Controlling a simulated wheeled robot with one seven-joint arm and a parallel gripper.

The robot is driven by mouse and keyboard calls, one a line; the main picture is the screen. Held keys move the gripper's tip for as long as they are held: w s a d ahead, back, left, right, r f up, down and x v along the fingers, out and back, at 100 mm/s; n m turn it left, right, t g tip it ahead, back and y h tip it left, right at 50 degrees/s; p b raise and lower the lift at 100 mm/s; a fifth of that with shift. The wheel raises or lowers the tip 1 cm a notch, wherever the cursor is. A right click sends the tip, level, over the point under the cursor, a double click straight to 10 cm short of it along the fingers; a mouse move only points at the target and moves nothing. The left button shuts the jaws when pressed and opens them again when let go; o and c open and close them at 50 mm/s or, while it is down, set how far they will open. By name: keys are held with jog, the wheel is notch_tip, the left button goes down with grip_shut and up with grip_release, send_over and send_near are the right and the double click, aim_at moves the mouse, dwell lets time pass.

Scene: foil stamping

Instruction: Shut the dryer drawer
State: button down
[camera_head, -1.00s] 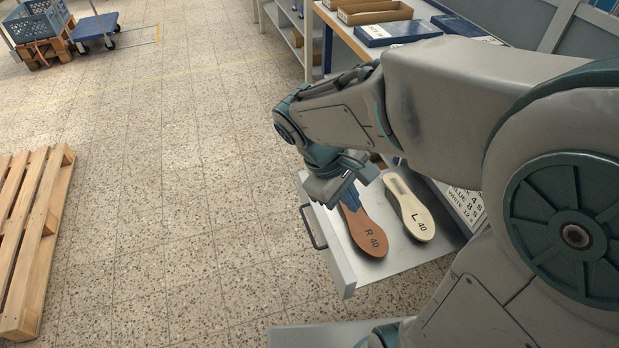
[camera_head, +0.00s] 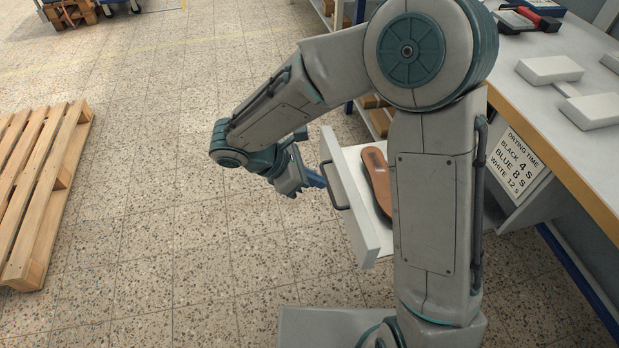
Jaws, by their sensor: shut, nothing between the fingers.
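The dryer drawer (camera_head: 371,236) is a light grey tray, pulled out from under the workbench, with a dark bar handle (camera_head: 335,186) on its front. A brown insole (camera_head: 377,180) lies in it; my arm hides the right part of the drawer. My gripper (camera_head: 318,180) is shut and empty, with blue fingers, just in front of the drawer's front panel near the far end of the handle. I cannot tell whether the fingers touch the front.
The workbench (camera_head: 545,110) stands at the right, with white blocks (camera_head: 551,70) and a red-and-black tool (camera_head: 528,17) on it. A wooden pallet (camera_head: 45,190) lies at the left. The floor between is clear.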

aim_at(343, 192)
jog(key=b+x, duration=0.1)
jog(key=x, duration=0.4)
jog(key=shift+w+d+f, duration=0.1)
jog(key=shift+d+f, duration=0.1)
